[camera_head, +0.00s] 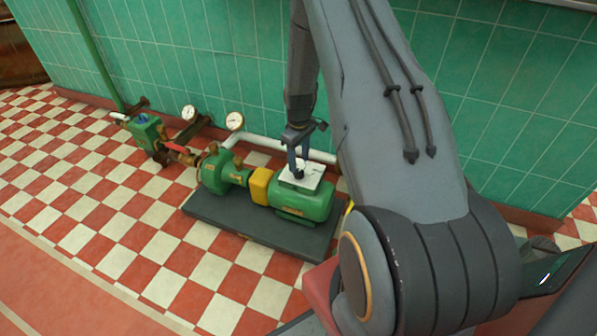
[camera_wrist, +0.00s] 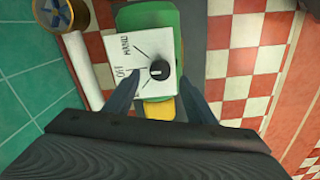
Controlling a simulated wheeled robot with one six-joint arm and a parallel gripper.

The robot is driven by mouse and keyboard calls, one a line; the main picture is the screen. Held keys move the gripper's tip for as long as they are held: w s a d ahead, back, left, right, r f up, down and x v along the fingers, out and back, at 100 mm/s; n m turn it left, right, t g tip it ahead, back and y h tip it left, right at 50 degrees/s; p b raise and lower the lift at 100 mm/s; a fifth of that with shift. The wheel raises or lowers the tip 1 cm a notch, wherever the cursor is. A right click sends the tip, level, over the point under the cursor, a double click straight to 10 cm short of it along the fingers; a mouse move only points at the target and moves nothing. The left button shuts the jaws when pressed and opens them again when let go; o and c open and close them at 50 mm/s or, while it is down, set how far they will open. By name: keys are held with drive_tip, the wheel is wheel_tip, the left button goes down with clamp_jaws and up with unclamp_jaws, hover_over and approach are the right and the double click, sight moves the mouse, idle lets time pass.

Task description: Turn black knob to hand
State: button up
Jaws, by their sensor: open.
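The black knob (camera_wrist: 159,69) is round with a light pointer mark. It sits on a white switch plate (camera_wrist: 118,48) with lines fanning out from it. The plate reads "OFF" on its left edge, with another word above that I cannot read surely. In the wrist view my gripper (camera_wrist: 160,77) is open, with one finger on each side of the knob and gaps showing; I cannot tell how high above it they are. In the head view the white switch box (camera_head: 313,181) sits on the green motor (camera_head: 305,203), with my gripper (camera_head: 297,168) over it, hiding most of the knob.
The green pump (camera_head: 216,172) and yellow coupling (camera_head: 260,186) share a dark base (camera_head: 240,226) with the motor. A white pipe (camera_head: 262,141) and gauges (camera_head: 234,121) stand behind, near the green tiled wall. The checkered floor at the left front is clear.

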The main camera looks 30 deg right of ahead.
sight(299, 171)
wheel_tip(299, 171, down, 5)
drive_tip(key=shift+b, duration=0.45)
drive_tip(key=c, duration=1)
drive_tip(key=shift+c, duration=0.2)
drive_tip(key=m+p, duration=0.1)
drive_tip(key=m, duration=0.3)
drive_tip(key=shift+m+p, duration=0.7)
drive_tip(key=shift+m, duration=1.8)
